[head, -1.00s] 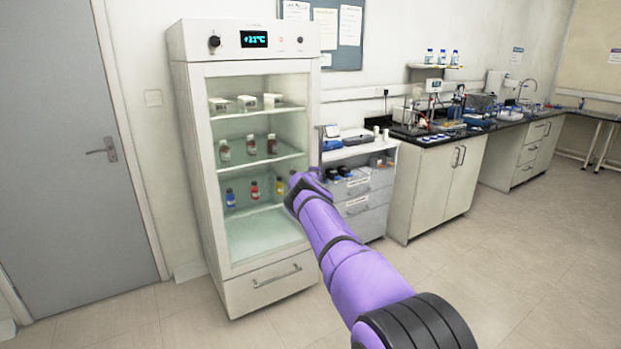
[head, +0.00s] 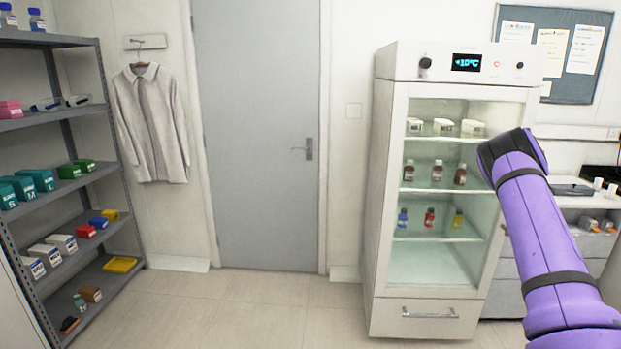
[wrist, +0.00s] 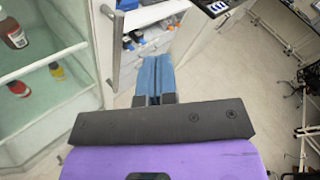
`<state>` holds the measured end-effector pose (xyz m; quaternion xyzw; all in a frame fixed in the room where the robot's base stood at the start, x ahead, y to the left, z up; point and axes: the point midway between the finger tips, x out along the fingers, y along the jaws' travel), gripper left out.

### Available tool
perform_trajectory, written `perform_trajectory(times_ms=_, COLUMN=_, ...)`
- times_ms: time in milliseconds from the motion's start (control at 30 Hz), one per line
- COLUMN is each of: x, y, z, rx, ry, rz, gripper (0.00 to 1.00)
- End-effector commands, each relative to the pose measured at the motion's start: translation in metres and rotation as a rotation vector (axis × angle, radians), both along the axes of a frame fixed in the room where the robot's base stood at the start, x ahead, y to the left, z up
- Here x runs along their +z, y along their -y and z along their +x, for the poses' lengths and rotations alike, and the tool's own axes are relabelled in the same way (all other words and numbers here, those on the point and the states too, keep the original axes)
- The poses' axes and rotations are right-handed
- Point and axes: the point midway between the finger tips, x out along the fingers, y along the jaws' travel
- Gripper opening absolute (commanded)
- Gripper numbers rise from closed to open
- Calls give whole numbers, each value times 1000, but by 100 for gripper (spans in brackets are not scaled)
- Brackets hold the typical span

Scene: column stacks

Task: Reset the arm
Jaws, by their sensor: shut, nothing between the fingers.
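My purple arm reaches in from the right of the head view, bent at a dark joint in front of the glass-front fridge (head: 450,305). My gripper (wrist: 155,60) shows in the wrist view as two blue fingers, shut together and empty. It points toward the fridge's handle side and the drawer unit beyond. The gripper itself is hidden in the head view behind my arm. The gripper appears apart from the fridge and its bottles.
The fridge holds white boxes (head: 443,127) and several bottles (head: 430,217). A grey door (head: 260,200) and a hanging lab coat (head: 155,125) are at centre left. A shelf rack (head: 60,225) stands at far left. The floor (head: 260,310) before the door is clear.

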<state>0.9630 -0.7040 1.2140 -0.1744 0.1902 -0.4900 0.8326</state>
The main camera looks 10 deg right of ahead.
Motion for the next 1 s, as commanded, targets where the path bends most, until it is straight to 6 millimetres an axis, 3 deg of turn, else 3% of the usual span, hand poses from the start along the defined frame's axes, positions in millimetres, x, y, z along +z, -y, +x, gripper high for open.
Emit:
perform_trajectory(times_ms=33, x=22, y=-7, z=-8, rx=-29, ry=83, rz=42, gripper=0)
perform_trajectory(times_ms=100, x=44, y=-16, z=-20, rx=-71, ry=193, rz=102, gripper=0)
perform_trajectory(times_ms=400, x=118, y=-71, z=-74, rx=-247, ry=639, rz=380, gripper=0)
perform_trajectory(times_ms=667, x=158, y=-137, z=-122, rx=-400, ry=971, rz=641, gripper=0)
perform_trajectory(times_ms=1000, x=185, y=-245, z=-191, rx=-628, ry=1303, rz=996, gripper=0)
